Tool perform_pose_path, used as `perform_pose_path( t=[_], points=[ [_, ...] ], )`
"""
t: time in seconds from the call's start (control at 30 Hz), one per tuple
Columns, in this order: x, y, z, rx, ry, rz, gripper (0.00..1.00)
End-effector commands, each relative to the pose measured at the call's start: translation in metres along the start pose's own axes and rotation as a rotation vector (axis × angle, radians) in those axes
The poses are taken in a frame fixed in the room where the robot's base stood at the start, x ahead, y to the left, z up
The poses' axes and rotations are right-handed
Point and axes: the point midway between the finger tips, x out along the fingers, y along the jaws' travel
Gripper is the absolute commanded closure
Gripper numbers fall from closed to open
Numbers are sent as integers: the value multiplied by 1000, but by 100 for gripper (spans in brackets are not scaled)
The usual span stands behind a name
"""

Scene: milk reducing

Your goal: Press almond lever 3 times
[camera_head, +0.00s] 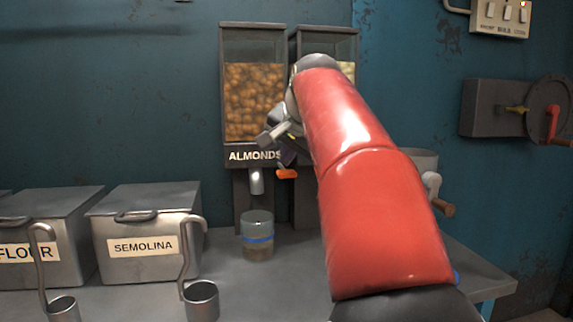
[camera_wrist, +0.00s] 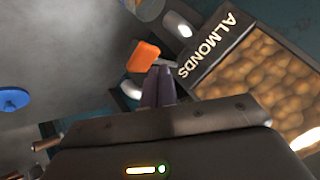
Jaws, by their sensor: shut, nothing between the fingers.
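The almond dispenser (camera_head: 253,95) is a clear-fronted bin of almonds labelled ALMONDS, fixed on the wall; it also shows in the wrist view (camera_wrist: 262,75). Its orange lever (camera_head: 288,174) sticks out low on its right side, and the lever shows in the wrist view (camera_wrist: 143,56) just ahead of my fingertips. My gripper (camera_head: 287,158) is shut and empty, just above the lever in the head view. Whether the fingertips touch the lever, I cannot tell. A glass (camera_head: 257,238) with a blue band stands on the counter below the metal spout (camera_head: 256,182).
A second dispenser (camera_head: 327,42) stands to the right, mostly hidden by my red arm. Metal boxes labelled SEMOLINA (camera_head: 146,219) and FLOUR (camera_head: 42,219) and a hooked metal ladle (camera_head: 201,300) are on the counter at left. A wall-mounted crank device (camera_head: 490,108) is at right.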

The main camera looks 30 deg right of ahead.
Motion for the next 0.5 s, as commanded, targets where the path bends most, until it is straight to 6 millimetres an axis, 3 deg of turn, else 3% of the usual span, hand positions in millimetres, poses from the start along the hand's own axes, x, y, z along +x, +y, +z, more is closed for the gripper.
perform_pose_path(
  t=[0.5],
  points=[
    [-8,-5,-5,0,2,-1,100]
  ],
)
